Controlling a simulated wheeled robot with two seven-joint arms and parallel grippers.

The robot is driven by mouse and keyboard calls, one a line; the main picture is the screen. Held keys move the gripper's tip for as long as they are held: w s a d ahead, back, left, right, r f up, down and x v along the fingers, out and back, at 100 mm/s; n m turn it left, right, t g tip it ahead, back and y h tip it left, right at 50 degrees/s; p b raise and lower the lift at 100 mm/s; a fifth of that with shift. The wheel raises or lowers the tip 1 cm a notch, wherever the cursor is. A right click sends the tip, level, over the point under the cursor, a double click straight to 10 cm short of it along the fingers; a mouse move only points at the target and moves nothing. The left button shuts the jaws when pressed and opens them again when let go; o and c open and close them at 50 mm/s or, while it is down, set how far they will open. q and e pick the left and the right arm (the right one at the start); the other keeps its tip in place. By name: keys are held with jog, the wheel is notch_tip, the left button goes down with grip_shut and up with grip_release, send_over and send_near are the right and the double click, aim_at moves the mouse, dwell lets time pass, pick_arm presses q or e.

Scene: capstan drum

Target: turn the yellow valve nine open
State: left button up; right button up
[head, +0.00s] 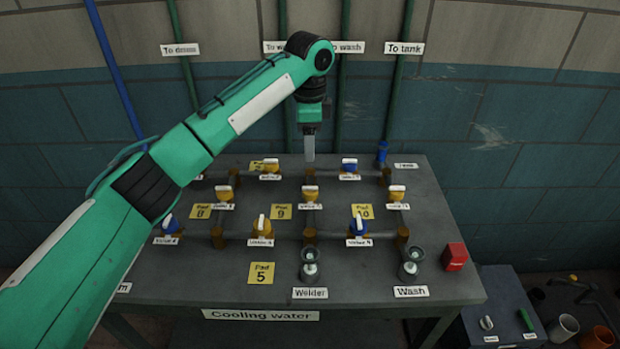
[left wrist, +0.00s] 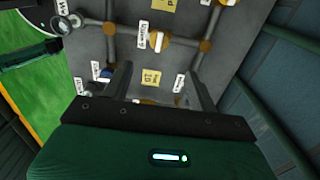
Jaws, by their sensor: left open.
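The grey panel carries several yellow valves with white handles. Yellow ones show at the back (head: 270,166), middle left (head: 225,194), centre (head: 310,194), right (head: 396,193) and front (head: 262,227). My left gripper (head: 309,157) points down above the back of the panel, apart from the valves. In the left wrist view it (left wrist: 160,75) is open and empty, with a yellow valve (left wrist: 161,40) beyond its fingertips. My right gripper is not in view.
Blue valves stand at the back (head: 349,167), front left (head: 169,226) and front right (head: 358,226). Pipes and brown posts run between valves. Two grey drain cups (head: 310,268) and a red box (head: 455,256) are at the front. Upright green pipes line the wall behind.

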aim_at(310, 187)
pick_arm(q)
notch_tip(310, 187, down, 12)
jog(key=shift+s+d+f+p, duration=0.1)
jog(key=shift+f+p, duration=0.05)
jog(key=shift+p, duration=0.6)
jog(key=shift+f, duration=0.7)
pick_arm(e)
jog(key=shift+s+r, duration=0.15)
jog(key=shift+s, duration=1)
